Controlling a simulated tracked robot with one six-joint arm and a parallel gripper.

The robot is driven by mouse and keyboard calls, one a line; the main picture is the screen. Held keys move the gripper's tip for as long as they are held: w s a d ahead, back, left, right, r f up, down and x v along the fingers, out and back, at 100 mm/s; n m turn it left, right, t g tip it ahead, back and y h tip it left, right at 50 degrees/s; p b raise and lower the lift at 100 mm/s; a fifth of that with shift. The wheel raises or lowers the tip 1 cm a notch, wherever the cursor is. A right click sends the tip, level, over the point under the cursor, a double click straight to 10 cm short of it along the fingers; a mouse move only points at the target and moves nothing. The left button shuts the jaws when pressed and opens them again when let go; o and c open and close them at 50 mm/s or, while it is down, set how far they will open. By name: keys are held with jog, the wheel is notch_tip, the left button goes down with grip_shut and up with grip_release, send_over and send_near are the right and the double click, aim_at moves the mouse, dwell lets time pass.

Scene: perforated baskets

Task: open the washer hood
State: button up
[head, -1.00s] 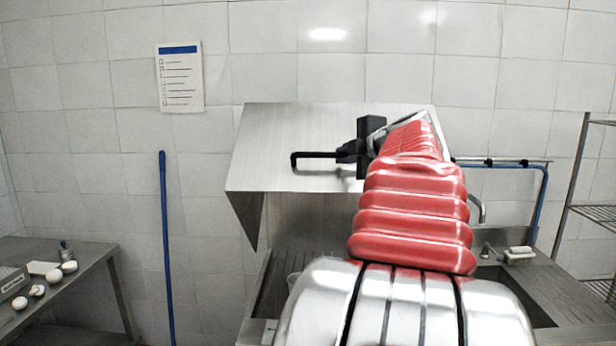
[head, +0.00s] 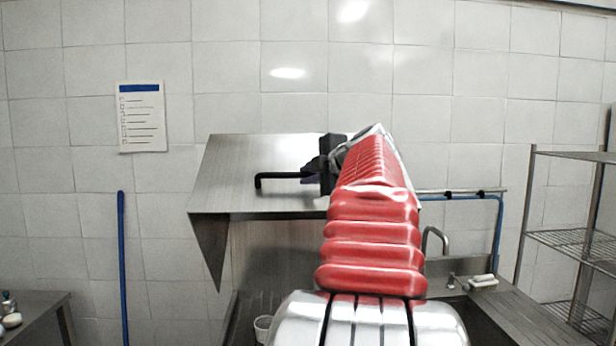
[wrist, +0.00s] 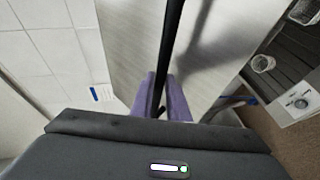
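The washer hood (head: 235,180) is a sloped sheet-steel cover with a triangular side panel, standing before the tiled wall in the head view. Its black bar handle (head: 275,176) runs across the front face. My gripper (head: 318,172) is at the right part of the handle; my red arm hides the hood's right side. In the wrist view the purple fingers (wrist: 162,98) lie on both sides of the black bar (wrist: 171,45), with no clear gap seen. The hood's steel face (wrist: 135,45) lies behind it.
Below the hood is a steel counter with a white cup (head: 263,326). A faucet (head: 436,238) and sink are at right, beside a wire rack (head: 570,240). A blue pole (head: 122,265) leans at left near a side table (head: 40,305).

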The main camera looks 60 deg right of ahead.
jog(key=o, duration=0.4)
jog(key=v, duration=1.3)
jog(key=shift+s+a, duration=0.25)
jog(key=shift+s, duration=0.1)
